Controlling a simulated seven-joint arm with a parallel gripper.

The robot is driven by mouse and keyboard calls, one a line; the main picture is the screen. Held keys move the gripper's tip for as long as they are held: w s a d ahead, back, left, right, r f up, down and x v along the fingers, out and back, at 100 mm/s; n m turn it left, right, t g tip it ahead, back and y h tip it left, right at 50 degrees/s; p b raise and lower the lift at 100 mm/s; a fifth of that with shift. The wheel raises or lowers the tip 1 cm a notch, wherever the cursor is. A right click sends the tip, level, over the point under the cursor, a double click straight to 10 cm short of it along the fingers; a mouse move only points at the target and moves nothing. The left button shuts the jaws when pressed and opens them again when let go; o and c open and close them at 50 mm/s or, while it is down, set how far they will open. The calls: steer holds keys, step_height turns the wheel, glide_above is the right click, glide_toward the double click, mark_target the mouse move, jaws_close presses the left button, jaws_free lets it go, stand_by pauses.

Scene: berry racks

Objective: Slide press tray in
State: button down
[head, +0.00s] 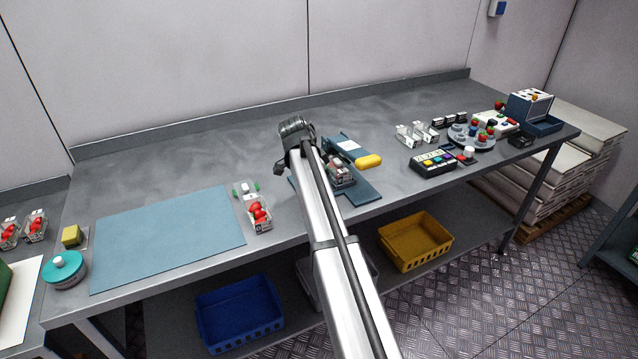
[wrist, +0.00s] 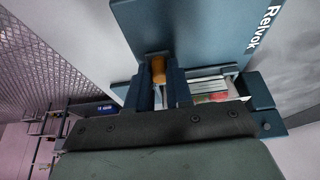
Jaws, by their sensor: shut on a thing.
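The press is a blue-grey machine (head: 343,147) with a white label and a yellow bar at its right, partly hidden behind my arm. In the wrist view its blue-grey top (wrist: 190,30) carries the word "Relvok". A clear punnet with red berries (head: 340,177) sits in it, under the top; the wrist view also shows the punnet (wrist: 215,90). My gripper (wrist: 159,85) is shut on an orange-brown handle (wrist: 158,69), seemingly the press tray's, at the press front. My arm hides the fingers in the head view. How far in the tray sits cannot be told.
A filled punnet (head: 259,216) stands left of the press, near a blue mat (head: 170,237). A button panel (head: 440,161) and empty clear punnets (head: 412,136) stand to the right. Blue (head: 238,313) and yellow (head: 416,242) crates are below. The bench behind the press is clear.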

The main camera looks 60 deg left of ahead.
mark_target(336, 184)
steer(key=shift+w, duration=1.95)
steer(key=c, duration=1)
jaws_free()
steer(key=shift+s+r, duration=0.1)
steer(key=shift+r, duration=0.05)
steer(key=v, duration=1.3)
steer(key=shift+s+r, duration=0.1)
steer(key=shift+r, duration=0.1)
